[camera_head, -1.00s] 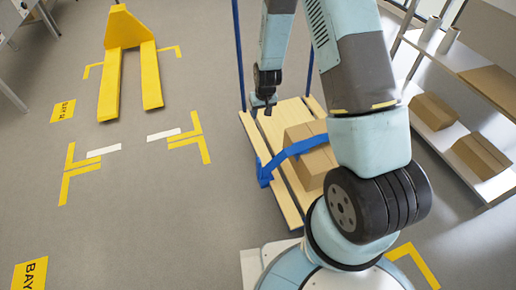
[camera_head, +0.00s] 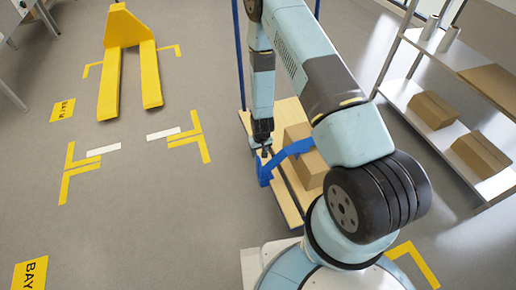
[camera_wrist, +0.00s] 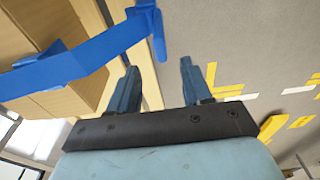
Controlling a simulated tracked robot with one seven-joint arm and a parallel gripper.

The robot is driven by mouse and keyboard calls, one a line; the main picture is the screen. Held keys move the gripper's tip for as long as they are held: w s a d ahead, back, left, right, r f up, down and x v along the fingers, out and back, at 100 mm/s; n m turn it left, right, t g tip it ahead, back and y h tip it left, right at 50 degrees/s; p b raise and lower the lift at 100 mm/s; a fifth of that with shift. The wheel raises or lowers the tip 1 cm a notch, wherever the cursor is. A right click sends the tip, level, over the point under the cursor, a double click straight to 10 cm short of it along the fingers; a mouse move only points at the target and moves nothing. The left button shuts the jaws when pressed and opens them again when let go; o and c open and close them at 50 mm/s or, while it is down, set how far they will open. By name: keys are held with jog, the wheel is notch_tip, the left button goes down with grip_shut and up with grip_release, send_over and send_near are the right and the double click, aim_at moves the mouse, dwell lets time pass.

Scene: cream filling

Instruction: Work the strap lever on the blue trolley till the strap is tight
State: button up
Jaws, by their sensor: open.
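The blue trolley has a pale wooden deck (camera_head: 285,113) and blue uprights (camera_head: 239,60). A cardboard box on it is crossed by a blue strap (camera_head: 290,152), which also spans the upper left of the wrist view (camera_wrist: 70,65). The blue strap lever (camera_head: 264,174) hangs at the trolley's left edge; in the wrist view the lever (camera_wrist: 158,35) is at the strap's end, beyond the fingers. My gripper (camera_head: 265,153) is open and empty, pointing down just above the lever. In the wrist view the gripper (camera_wrist: 158,66) shows two separated fingers, with no visible contact with the lever.
A yellow pallet jack (camera_head: 124,28) stands at the back left. A metal shelf with boxes (camera_head: 432,110) stands right of the trolley. Yellow and white floor marks lie left of the trolley, where the grey floor (camera_head: 130,220) is clear. My arm hides part of the trolley.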

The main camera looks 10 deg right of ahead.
aim_at(259, 159)
jog(key=f, duration=0.3)
jog(key=w+f, duration=0.1)
jog(key=f, duration=0.6)
jog(key=shift+w+a+f, duration=0.15)
jog(key=shift+f, duration=0.05)
grip_shut()
